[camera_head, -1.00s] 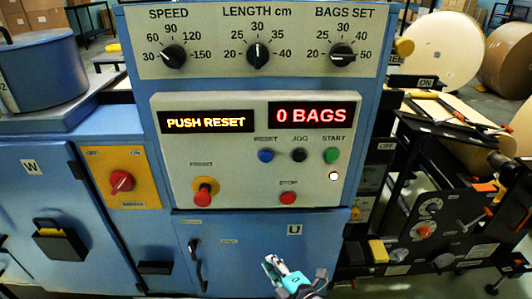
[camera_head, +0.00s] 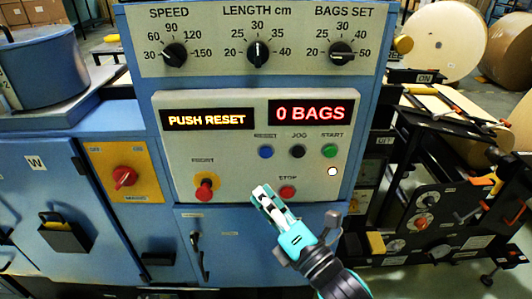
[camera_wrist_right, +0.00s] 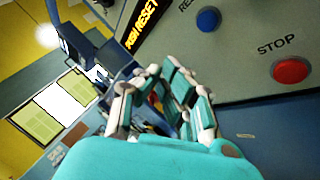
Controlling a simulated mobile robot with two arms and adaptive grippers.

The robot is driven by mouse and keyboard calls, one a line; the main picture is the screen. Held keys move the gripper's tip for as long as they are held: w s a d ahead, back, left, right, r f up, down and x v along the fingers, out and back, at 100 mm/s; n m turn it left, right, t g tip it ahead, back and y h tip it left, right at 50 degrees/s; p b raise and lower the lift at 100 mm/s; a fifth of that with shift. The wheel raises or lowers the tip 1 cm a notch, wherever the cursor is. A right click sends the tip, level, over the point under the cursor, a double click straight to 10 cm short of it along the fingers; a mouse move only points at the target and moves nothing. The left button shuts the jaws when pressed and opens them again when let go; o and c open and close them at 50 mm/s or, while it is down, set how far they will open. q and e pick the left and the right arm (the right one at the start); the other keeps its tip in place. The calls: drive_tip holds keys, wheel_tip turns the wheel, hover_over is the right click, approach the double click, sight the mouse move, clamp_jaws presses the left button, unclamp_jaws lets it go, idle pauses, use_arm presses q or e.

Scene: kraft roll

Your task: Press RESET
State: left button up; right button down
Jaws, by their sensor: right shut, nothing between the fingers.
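The blue RESET button (camera_head: 265,152) sits on the grey control panel (camera_head: 230,165), below the red "0 BAGS" display. The amber display (camera_head: 207,120) reads "PUSH RESET". My right gripper (camera_head: 262,197) is shut and empty. In the head view it is below and slightly left of the RESET button, just left of the red STOP button (camera_head: 287,192). In the right wrist view the blue button (camera_wrist_right: 208,19) shows at the top, beyond and to the right of the gripper fingers (camera_wrist_right: 165,88); they appear apart from it. My left gripper is not in view.
A black JOG button (camera_head: 297,151) and green START button (camera_head: 329,151) sit right of RESET. A red knob (camera_head: 204,188) protrudes at the panel's lower left. Three dials line the top panel. A red switch (camera_head: 124,177) is on a yellow plate at left.

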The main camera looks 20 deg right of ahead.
sight(266, 153)
drive_tip(key=shift+w+d, duration=0.4)
drive_tip(key=shift+w, duration=1)
drive_tip(key=shift+w+d, duration=0.45)
drive_tip(key=shift+w, duration=1)
drive_tip(key=shift+w+d, duration=0.4)
drive_tip(key=shift+w, duration=1)
drive_tip(key=shift+w, duration=0.1)
drive_tip(key=shift+w+d, duration=0.1)
drive_tip(key=shift+w, duration=0.2)
drive_tip(key=shift+w+d, duration=0.15)
drive_tip(key=shift+w, duration=0.25)
drive_tip(key=shift+s+p, duration=0.1)
drive_tip(key=shift+p, duration=0.2)
drive_tip(key=shift+s+a, duration=0.25)
drive_tip(key=shift+s, duration=0.45)
